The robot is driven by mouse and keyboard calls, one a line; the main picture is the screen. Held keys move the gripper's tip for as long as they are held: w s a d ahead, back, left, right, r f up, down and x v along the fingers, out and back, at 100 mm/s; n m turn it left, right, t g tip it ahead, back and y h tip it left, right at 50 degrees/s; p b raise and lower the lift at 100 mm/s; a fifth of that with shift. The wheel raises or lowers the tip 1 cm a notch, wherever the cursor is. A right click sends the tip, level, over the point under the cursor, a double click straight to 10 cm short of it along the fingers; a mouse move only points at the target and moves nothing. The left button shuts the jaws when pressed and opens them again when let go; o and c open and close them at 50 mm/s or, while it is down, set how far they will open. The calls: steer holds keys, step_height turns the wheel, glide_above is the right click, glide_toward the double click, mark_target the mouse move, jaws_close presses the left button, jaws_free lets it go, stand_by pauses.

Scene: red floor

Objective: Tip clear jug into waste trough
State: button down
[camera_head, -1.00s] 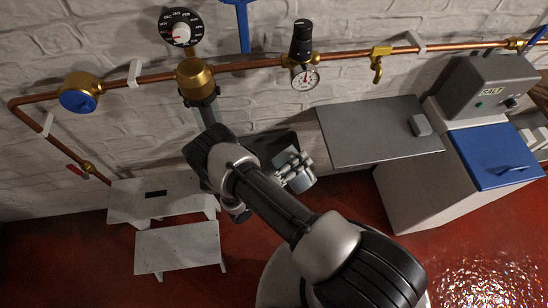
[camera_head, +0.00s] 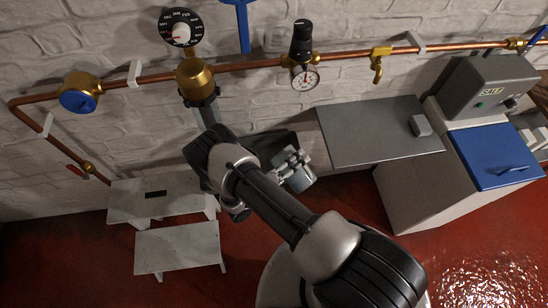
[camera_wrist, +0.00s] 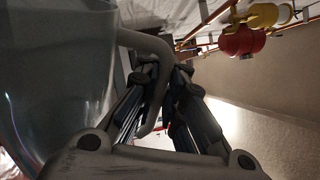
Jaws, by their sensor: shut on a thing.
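The clear jug fills the left of the wrist view (camera_wrist: 55,75), with its grey handle (camera_wrist: 150,45) running between my fingers. In the head view the jug (camera_head: 303,182) shows just right of my forearm, partly covered by my gripper (camera_head: 290,162). My gripper (camera_wrist: 160,88) is shut on the handle. The jug looks tilted in the head view; I cannot tell whether it holds liquid. A dark grey container (camera_head: 272,142), which may be the waste trough, stands by the wall behind my arm. My arm and the jug hide much of it.
A grey worktop (camera_head: 375,135) carries a small grey block (camera_head: 421,125). A salt unit with a blue lid (camera_head: 492,150) stands right. A white step stool (camera_head: 178,247) stands left. Copper pipe with valves and a gauge (camera_head: 305,77) runs along the wall above.

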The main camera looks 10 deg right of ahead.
mark_target(289, 147)
steer(key=shift+w+a+n+t, duration=0.15)
steer(key=shift+w+a+n, duration=0.2)
steer(key=shift+w+n, duration=0.2)
steer(key=shift+w+a+n+t, duration=0.15)
steer(key=shift+w+a+n, duration=0.25)
steer(key=shift+w, duration=0.25)
stand_by(1.4)
